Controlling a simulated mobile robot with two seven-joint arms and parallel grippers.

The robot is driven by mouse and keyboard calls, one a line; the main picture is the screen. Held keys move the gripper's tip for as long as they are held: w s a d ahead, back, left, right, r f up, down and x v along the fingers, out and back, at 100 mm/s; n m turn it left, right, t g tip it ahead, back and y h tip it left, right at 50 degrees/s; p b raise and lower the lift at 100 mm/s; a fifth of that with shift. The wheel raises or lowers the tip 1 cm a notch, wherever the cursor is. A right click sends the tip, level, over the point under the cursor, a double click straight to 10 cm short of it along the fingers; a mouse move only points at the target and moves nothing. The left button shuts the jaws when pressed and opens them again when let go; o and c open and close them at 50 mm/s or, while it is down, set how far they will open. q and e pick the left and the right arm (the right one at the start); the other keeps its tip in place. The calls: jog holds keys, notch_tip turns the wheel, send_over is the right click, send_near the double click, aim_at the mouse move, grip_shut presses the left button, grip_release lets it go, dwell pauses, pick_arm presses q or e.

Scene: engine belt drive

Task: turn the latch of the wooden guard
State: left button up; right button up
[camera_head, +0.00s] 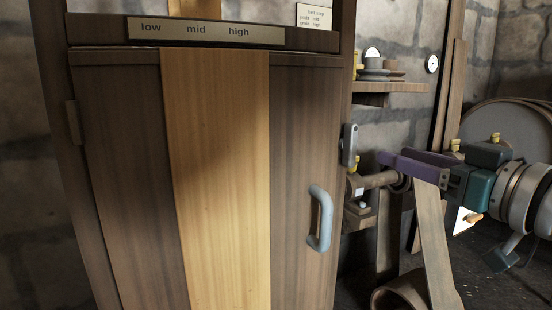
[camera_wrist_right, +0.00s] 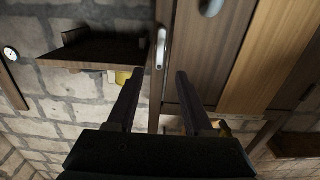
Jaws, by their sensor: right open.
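The wooden guard (camera_head: 300,150) is a tall panelled door with a pale middle board, and it looks closed. Its latch (camera_head: 349,145) is a small grey metal bar, upright on the right frame post. In the right wrist view the latch (camera_wrist_right: 160,50) lies just beyond the fingertips, about in line with the gap between them. My right gripper (camera_head: 392,160) comes in from the right with purple fingers, to the right of the latch and slightly lower. In the wrist view the gripper (camera_wrist_right: 157,76) is open and empty, apart from the latch. My left gripper is not in view.
A blue-grey handle (camera_head: 320,218) sits on the guard below the latch. A label strip (camera_head: 205,31) reads low, mid, high. A shelf (camera_head: 390,87) with small dishes is behind the latch's right side. A shaft (camera_head: 375,180) and a belt (camera_head: 433,245) lie below my right gripper.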

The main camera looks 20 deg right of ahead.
aim_at(355, 142)
jog(key=w+b, duration=0.1)
jog(key=w, duration=0.1)
jog(key=w+b, duration=0.1)
jog(key=w, duration=0.2)
jog(key=w+b, duration=0.1)
jog(key=w, duration=0.1)
jog(key=shift+w+a, duration=0.25)
jog(key=shift+a, duration=0.1)
jog(key=shift+w, duration=0.8)
jog(key=shift+c, duration=0.3)
grip_shut()
